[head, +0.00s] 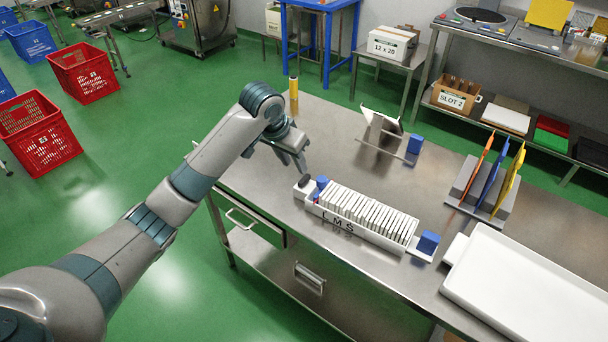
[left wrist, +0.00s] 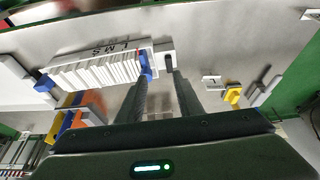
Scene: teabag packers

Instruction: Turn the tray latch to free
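A white tray (head: 350,226) marked L M S stands on the steel table, filled with a row of white packets (head: 365,212). A blue block (head: 428,241) sits at its right end, and a smaller blue piece (head: 321,184) at its left end. Beside that is a white block with a dark latch (head: 304,181); the latch also shows in the left wrist view (left wrist: 168,62). My left gripper (head: 298,170) is just above the latch, fingers pointing down. In the left wrist view its fingers (left wrist: 160,80) are apart with nothing between them. My right gripper is not visible.
A yellow cylinder (head: 293,87) stands at the table's back left edge. A metal stand (head: 380,133) with a blue block is behind the tray. A rack with coloured boards (head: 487,190) and a large white tray (head: 535,285) are to the right. The table left of the stand is clear.

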